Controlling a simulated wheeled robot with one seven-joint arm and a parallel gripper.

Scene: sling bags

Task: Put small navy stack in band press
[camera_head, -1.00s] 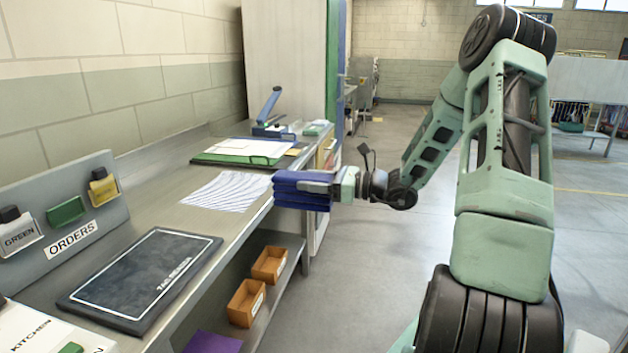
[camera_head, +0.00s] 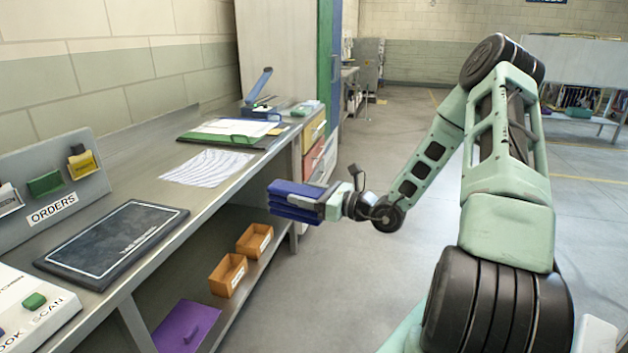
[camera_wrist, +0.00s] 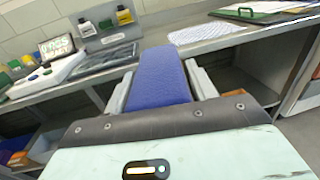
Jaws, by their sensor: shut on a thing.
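The small navy stack (camera_head: 297,200) is a pile of folded blue cloth layers. My gripper (camera_head: 310,201) is shut on it and holds it in the air, off the bench's front edge. In the wrist view the navy stack (camera_wrist: 161,76) lies between the two pale fingers. A blue device with a raised lever (camera_head: 260,98), perhaps the band press, stands at the far end of the bench. It is apart from the stack, and its details are too small to tell.
The metal bench (camera_head: 150,185) carries a dark tag reader pad (camera_head: 115,240), a striped sheet (camera_head: 207,167) and a green clipboard (camera_head: 228,130). Orange bins (camera_head: 229,274) and a purple folder (camera_head: 185,327) are on the lower shelf. Floor right of the bench is clear.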

